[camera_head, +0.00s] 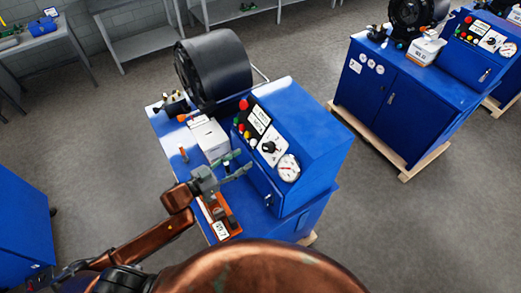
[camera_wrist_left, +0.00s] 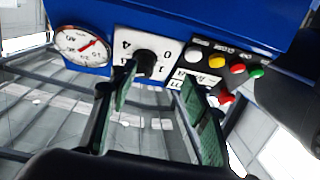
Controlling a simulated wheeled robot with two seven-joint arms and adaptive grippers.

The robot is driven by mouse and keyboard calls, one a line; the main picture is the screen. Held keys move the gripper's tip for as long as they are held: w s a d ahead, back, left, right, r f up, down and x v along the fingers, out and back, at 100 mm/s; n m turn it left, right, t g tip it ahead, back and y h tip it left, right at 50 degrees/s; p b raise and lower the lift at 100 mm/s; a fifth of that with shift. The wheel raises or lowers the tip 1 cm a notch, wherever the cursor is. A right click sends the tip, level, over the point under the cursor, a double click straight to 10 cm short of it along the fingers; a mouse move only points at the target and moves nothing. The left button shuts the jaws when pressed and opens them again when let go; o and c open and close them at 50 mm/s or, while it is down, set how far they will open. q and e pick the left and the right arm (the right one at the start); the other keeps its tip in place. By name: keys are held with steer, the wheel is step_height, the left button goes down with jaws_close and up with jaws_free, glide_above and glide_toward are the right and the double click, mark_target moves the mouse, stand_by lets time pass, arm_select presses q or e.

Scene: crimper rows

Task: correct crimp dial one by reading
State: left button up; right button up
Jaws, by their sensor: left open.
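The crimp dial is a black knob (camera_head: 268,146) on a white plate on the sloped front panel of the nearest blue crimper (camera_head: 312,125). In the left wrist view the knob (camera_wrist_left: 145,62) stands on its numbered plate, which appears upside down. A round white pressure gauge (camera_head: 289,168) sits beside the dial; its red needle shows in the left wrist view (camera_wrist_left: 82,46). My left gripper (camera_head: 239,164) is open and empty in front of the panel. In the left wrist view its green-padded fingers (camera_wrist_left: 159,78) point towards the dial, with the knob near the left finger's tip. My right gripper is not in view.
Red, yellow and green buttons (camera_head: 243,118) lie up the panel from the dial. A white box (camera_head: 209,138) and an orange block with a label (camera_head: 221,226) rest on the crimper's bench. Another blue crimper (camera_head: 395,100) stands at right, with open floor between.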

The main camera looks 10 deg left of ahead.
mark_target(263, 149)
arm_select(q)
steer(key=w+d, duration=0.1)
steer(key=d, duration=0.1)
steer(key=w+d+r+h+p, duration=0.1)
steer(key=w+d, duration=0.1)
steer(key=w+d+r+m+h+p, duration=0.1)
steer(key=w+d, duration=0.1)
steer(key=shift+d+g, duration=0.25)
steer(key=shift+g, duration=0.05)
steer(key=shift+c, duration=0.6)
steer(key=c, duration=1)
steer(key=shift+c, duration=0.2)
steer(key=shift+m, duration=0.4)
